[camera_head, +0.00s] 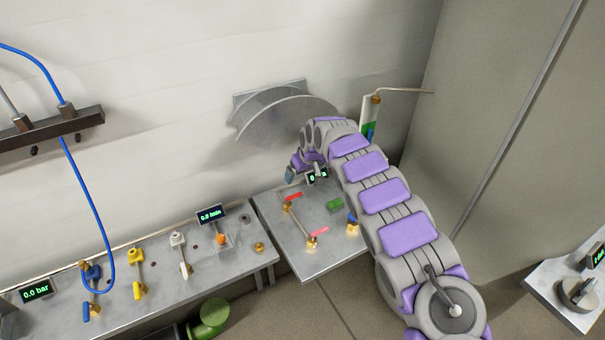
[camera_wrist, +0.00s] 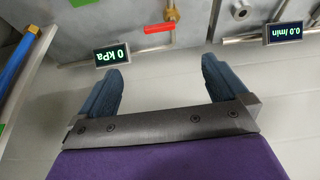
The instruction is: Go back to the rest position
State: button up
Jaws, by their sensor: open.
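My gripper (camera_wrist: 163,72) is open and empty in the wrist view, with its two blue fingers spread apart. In the head view part of my gripper (camera_head: 290,174) shows beyond the curled end of my purple and grey arm, near the wall. It is above the back edge of the metal table (camera_head: 323,265). A display reading 0 kPa (camera_wrist: 112,54) lies just past the left finger in the wrist view. A red handle (camera_wrist: 158,28) lies beyond the gap between the fingers. Nothing is seen between the fingers.
A longer bench (camera_head: 205,268) with valves and displays runs left along the wall. A curved metal piece (camera_head: 270,103) sticks out of the wall behind my arm. A thin pipe (camera_head: 405,90) runs to the right wall. Another table (camera_head: 545,280) stands at the lower right.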

jog(key=s+d+r+m+h, duration=0.2)
jog(key=s+d+r, duration=0.15)
jog(key=d, duration=0.35)
jog(key=s+d+r+m+h, duration=0.1)
jog(key=s+d+r+h, duration=0.15)
jog(key=d+r, duration=0.35)
jog(key=s+d+r+m+g, duration=0.1)
jog(key=s+d+r, duration=0.2)
jog(key=s+d, duration=0.3)
jog(key=s+d+r+m+g, duration=0.1)
jog(key=s+d+r+m, duration=0.2)
jog(key=s, duration=0.6)
jog(key=s+a+f+g+y, duration=0.1)
jog(key=s+g+y, duration=0.1)
jog(key=s, duration=3.5)
jog(key=shift+s+a+g, duration=0.2)
jog(key=shift+s+g, duration=0.05)
jog(key=shift+g, duration=0.45)
